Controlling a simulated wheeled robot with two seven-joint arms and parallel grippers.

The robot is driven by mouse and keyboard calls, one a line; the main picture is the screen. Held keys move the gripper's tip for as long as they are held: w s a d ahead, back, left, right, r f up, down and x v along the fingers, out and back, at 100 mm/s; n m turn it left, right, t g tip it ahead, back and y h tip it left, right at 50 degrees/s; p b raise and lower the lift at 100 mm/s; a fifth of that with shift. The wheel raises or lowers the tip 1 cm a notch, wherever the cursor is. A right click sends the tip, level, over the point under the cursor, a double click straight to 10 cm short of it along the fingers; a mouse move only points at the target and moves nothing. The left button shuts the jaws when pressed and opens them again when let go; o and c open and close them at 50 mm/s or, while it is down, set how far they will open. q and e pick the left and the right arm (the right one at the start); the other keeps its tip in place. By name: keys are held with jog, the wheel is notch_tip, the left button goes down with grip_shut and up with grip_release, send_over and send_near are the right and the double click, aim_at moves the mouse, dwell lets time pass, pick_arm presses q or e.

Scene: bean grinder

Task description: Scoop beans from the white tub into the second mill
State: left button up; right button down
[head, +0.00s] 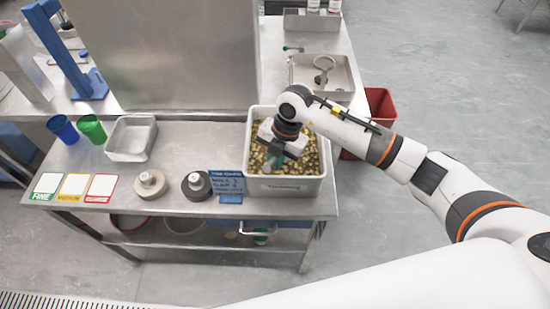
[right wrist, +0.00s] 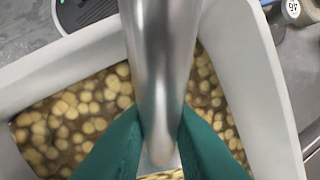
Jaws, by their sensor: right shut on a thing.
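The white tub (head: 300,186) stands at the right end of the steel bench, filled with yellow-brown beans (head: 306,158). My right gripper (head: 272,164) is over the left part of the tub, pointing down. In the right wrist view its teal fingers (right wrist: 157,125) are shut on a shiny metal handle (right wrist: 160,75), seemingly the scoop's. The handle's lower end is over or among the beans (right wrist: 75,120); the scoop's bowl is hidden. Two round mill-like pieces stand left of the tub, one with a beige base (head: 150,186) and one dark (head: 196,186). My left gripper is not in view.
A blue sign (head: 227,187) stands between the dark piece and the tub. Three colored cards (head: 73,187), blue (head: 62,128) and green (head: 92,127) cups and an empty metal tray (head: 131,138) are to the left. A steel panel (head: 185,55) rises behind.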

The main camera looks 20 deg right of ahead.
jog(key=a+p+v, duration=0.2)
jog(key=p+v, duration=0.7)
jog(key=v, duration=0.3)
jog(key=shift+a+r+p, duration=0.35)
jog(key=shift+r, duration=0.3)
notch_tip(320, 180, up, 2)
jog(key=t+h+b, duration=0.1)
jog(key=t+h, duration=0.1)
jog(key=t, duration=0.2)
jog(key=shift+h+b, duration=0.35)
jog(key=shift+h, duration=0.05)
dwell(0.4)
